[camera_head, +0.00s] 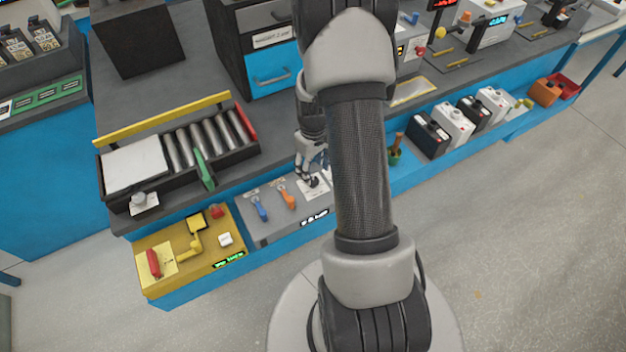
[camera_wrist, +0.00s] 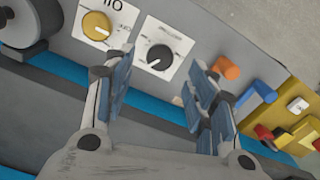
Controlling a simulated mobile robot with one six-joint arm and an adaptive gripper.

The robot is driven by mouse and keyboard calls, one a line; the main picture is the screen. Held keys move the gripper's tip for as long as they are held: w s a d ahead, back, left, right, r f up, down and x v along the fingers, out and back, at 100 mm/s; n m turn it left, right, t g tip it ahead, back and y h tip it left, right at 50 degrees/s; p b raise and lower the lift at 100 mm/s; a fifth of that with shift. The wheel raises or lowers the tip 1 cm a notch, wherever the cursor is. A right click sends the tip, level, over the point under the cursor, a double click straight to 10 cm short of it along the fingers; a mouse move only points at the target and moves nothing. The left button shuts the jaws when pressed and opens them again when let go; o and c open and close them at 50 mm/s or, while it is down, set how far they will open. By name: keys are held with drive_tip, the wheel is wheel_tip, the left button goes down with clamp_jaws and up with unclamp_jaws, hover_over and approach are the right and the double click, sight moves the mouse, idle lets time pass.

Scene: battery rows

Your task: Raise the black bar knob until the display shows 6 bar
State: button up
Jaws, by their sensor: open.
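The black knob (camera_wrist: 159,57) sits on a white labelled plate in the wrist view, with a light pointer mark on it. My gripper (camera_wrist: 160,82) is open, its two blue-padded fingers on either side of the knob in the picture. I cannot tell whether they touch it. In the head view my gripper (camera_head: 312,178) is over the grey panel (camera_head: 262,232), and the knob is hard to make out there. A small dark display (camera_head: 314,217) on the panel's front edge has light characters too small to read.
A yellow knob (camera_wrist: 97,25) is beside the black one. A blue handle (camera_head: 260,209) and an orange handle (camera_head: 287,199) are on the same panel. A yellow panel (camera_head: 210,262) adjoins it, and a roller tray (camera_head: 150,195) stands behind. My arm hides part of the bench.

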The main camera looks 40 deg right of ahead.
sight(313, 180)
wheel_tip(313, 180, down, 5)
drive_tip(key=shift+f+b, duration=0.1)
drive_tip(key=shift+b, duration=0.5)
drive_tip(key=shift+c, duration=0.6)
drive_tip(key=c, duration=1)
